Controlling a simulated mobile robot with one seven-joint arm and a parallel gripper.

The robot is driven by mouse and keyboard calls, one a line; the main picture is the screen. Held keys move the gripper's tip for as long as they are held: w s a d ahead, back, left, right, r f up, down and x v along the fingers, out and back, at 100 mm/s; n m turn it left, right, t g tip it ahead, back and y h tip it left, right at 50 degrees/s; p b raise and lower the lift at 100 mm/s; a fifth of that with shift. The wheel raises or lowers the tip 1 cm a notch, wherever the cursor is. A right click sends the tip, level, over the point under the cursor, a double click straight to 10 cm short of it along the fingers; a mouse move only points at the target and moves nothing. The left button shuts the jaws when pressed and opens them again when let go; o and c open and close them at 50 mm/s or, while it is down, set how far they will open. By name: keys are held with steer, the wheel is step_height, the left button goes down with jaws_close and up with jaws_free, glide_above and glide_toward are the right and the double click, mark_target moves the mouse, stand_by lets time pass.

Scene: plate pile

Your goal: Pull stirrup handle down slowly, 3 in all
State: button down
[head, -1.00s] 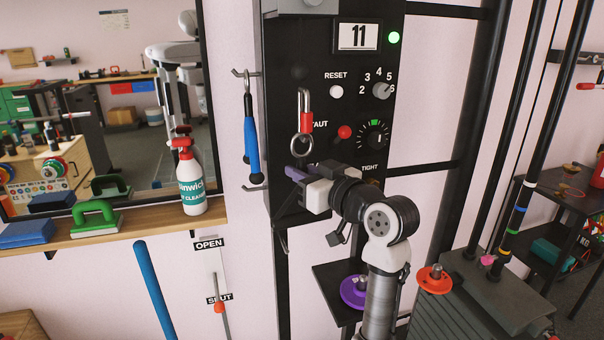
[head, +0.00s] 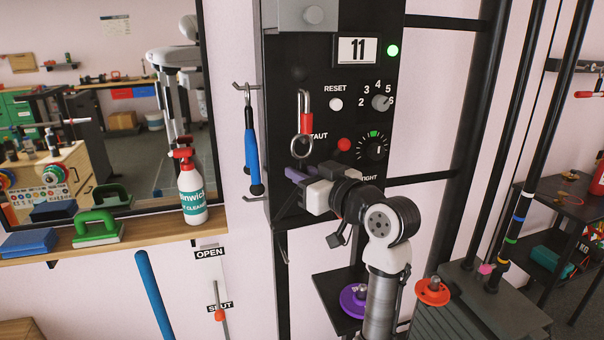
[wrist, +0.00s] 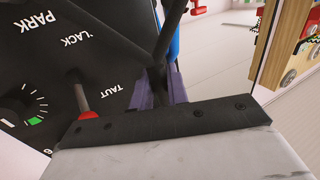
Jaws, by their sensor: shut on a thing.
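The stirrup handle is mostly hidden at my gripper. A dark bar (wrist: 164,45), which looks like part of it, stands between the purple fingers in the wrist view. In the head view a metal ring (head: 301,146) hangs from a red-sleeved carabiner (head: 305,118) just above the jaws. My gripper (head: 297,176) is shut on the dark bar in front of the black panel (head: 290,205). Its fingers also show in the wrist view (wrist: 163,88). The counter (head: 358,50) reads 11, and a green light (head: 393,50) glows beside it.
Blue-gripped handles (head: 252,155) hang on a hook left of the panel. A red knob (head: 344,144) and a dial (head: 373,147) sit close to my gripper. A wooden shelf (head: 150,239) with a spray bottle (head: 191,190) is at left. Dark uprights (head: 470,130) stand at right.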

steer(key=shift+r+p, duration=0.65)
steer(key=shift+r, duration=0.3)
steer(key=shift+r+p, duration=0.35)
steer(key=shift+r, duration=0.1)
steer(key=c, duration=1.3)
jaws_free()
steer(key=shift+w, duration=0.1)
